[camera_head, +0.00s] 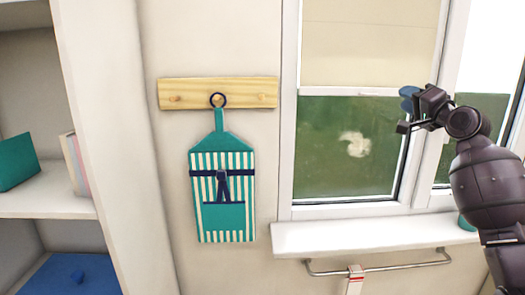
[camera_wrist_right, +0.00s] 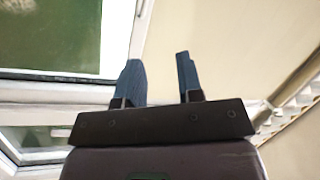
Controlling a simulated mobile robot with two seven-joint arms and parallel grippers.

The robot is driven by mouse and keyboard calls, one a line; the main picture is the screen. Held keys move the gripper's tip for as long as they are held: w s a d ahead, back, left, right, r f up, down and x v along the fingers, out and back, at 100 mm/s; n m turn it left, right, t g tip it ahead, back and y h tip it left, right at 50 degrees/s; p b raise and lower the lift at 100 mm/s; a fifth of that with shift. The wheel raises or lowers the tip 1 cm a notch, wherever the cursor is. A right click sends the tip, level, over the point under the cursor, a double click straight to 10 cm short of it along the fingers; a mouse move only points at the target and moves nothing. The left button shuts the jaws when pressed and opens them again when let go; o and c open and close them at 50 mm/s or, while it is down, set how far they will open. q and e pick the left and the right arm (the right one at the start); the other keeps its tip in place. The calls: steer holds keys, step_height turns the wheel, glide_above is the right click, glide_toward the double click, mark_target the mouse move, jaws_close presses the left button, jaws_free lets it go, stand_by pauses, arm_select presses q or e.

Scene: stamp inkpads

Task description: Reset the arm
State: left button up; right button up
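My right gripper (camera_head: 407,95) is raised in front of the window at the right of the head view, and its arm comes in from the lower right. In the right wrist view, the two blue fingers of the right gripper (camera_wrist_right: 160,72) stand apart with nothing between them. It is open and empty, and it touches nothing that I can see. My left gripper is in neither view.
A white sill (camera_head: 375,236) runs under the window, with a metal rail (camera_head: 385,268) below. Shelves (camera_head: 45,200) stand at the left. The space around the right gripper looks clear.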

steer(key=s+a+f+n+h, duration=0.1)
steer(key=s+a+f+n, duration=0.25)
steer(key=f, duration=0.65)
steer(key=s+a+f+n+g+h, duration=0.15)
steer(key=s+f+n, duration=0.25)
steer(key=f, duration=0.6)
steer(key=s+a+f+n+h, duration=0.2)
steer(key=s+a+f+n, duration=0.15)
steer(key=f, duration=0.65)
steer(key=s+a+f+m+g+h, duration=0.1)
steer(key=s+f+g, duration=0.5)
steer(key=s+f, duration=2.2)
steer(key=s+a, duration=0.1)
steer(key=s, duration=0.3)
steer(key=shift+a+m+h, duration=0.3)
steer(key=shift+h, duration=0.05)
steer(key=shift+s, duration=0.1)
